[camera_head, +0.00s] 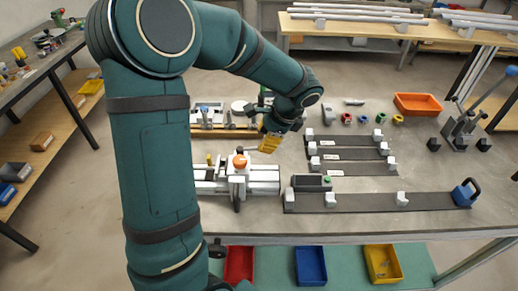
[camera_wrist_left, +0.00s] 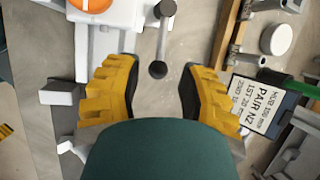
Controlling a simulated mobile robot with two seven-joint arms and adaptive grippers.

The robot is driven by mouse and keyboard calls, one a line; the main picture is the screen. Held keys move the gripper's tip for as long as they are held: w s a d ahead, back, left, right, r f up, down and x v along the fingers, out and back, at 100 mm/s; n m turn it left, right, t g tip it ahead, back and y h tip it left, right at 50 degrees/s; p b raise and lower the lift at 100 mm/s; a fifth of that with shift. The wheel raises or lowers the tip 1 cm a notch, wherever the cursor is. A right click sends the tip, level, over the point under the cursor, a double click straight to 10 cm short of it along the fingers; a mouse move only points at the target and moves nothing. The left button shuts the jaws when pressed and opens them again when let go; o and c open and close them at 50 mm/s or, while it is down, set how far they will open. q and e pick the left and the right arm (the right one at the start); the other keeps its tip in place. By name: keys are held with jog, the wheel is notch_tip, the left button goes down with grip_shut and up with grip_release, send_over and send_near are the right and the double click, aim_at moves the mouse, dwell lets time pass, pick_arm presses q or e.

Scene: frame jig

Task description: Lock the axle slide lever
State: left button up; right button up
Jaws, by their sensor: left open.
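The white-grey jig (camera_head: 262,178) stands on the bench, with a round orange knob (camera_head: 239,161) on top. In the left wrist view, a grey lever with a dark ball end (camera_wrist_left: 158,69) sticks out from the jig's white block (camera_wrist_left: 118,14). My left gripper (camera_head: 268,146) is over the bench just behind and right of the jig. In the left wrist view, its yellow fingers (camera_wrist_left: 160,82) are spread apart, with the ball end in the gap near the fingertips. I cannot see either finger touching it. My right gripper is not in view.
A board with a labelled dark box (camera_wrist_left: 262,107) lies close to the right finger. Dark rails with white blocks (camera_head: 345,202) lie right of the jig. An orange bin (camera_head: 418,103) and a lever press (camera_head: 462,130) stand farther right. Bare bench shows around the right side.

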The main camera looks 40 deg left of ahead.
pick_arm(q)
jog(key=shift+b+x, duration=0.4)
jog(key=shift+x, duration=1.9)
grip_shut()
